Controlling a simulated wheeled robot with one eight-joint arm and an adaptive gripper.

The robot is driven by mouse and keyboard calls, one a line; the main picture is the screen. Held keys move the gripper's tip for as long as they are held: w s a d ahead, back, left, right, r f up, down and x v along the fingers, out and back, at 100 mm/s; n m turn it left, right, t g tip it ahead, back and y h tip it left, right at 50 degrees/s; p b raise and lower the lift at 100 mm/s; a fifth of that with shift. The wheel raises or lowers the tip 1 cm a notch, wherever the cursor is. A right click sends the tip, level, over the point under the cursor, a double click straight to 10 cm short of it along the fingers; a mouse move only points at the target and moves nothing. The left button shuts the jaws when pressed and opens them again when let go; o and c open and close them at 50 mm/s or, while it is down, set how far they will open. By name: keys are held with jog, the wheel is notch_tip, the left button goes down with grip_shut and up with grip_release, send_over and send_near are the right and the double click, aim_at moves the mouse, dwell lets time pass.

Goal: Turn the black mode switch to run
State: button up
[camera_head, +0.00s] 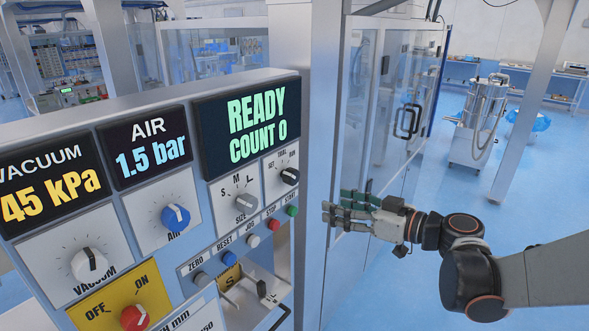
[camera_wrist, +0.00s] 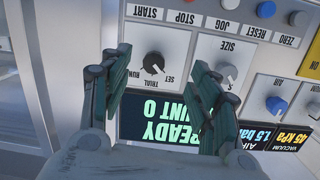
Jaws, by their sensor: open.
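The black mode switch (camera_head: 289,176) is a small round knob on the upper right of the control panel, with SET, TRIAL and RUN marked around it. I cannot tell for sure which mark it points at. My gripper (camera_head: 345,208) is open and empty, to the right of the panel and apart from the switch. In the wrist view, which shows the panel upside down, the switch (camera_wrist: 152,62) lies between my two green-padded fingers (camera_wrist: 161,72), beyond their tips. Nothing hides it there.
The grey SIZE knob (camera_head: 246,203) sits left of the switch. The green START button (camera_head: 292,211) and red STOP button (camera_head: 274,224) are just below. A READY, COUNT 0 display (camera_head: 248,115) is above. A metal post (camera_head: 322,120) stands right of the panel.

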aim_at(296, 178)
jog(key=shift+n+t+y, duration=0.3)
jog(key=shift+n+y, duration=0.2)
jog(key=shift+y, duration=0.2)
jog(key=x, duration=0.4)
jog(key=r+b+x, duration=0.1)
jog(key=x, duration=0.4)
jog(key=r+x, duration=0.1)
jog(key=x, duration=0.3)
jog(key=shift+w, duration=0.45)
jog(key=shift+d, duration=0.1)
jog(key=shift+c, duration=0.5)
jog(key=c, duration=1)
